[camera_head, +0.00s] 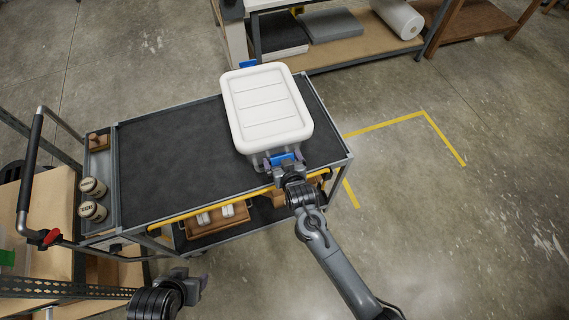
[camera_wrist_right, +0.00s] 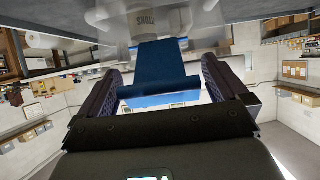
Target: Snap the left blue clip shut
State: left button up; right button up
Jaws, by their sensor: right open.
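A clear box with a white lid (camera_head: 268,105) sits on the right part of the cart top. One blue clip (camera_head: 284,158) is on its near end, and another blue clip (camera_head: 248,64) shows at its far end. My right gripper (camera_head: 284,163) is open at the near clip. In the right wrist view the near clip (camera_wrist_right: 162,72) lies between the two spread fingers, with gaps at both sides. Whether that clip is latched is unclear. My left gripper (camera_head: 202,284) is at the lower left, away from the box; its finger gap is unclear.
The dark cart top (camera_head: 170,150) is clear left of the box. A wooden box (camera_head: 215,217) sits on the lower shelf. A shelf with a white roll (camera_head: 398,18) stands behind. Yellow tape marks the floor at right.

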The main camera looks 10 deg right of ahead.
jog(key=v, duration=1)
jog(key=shift+s+r+p, duration=0.2)
jog(key=shift+r+p, duration=0.1)
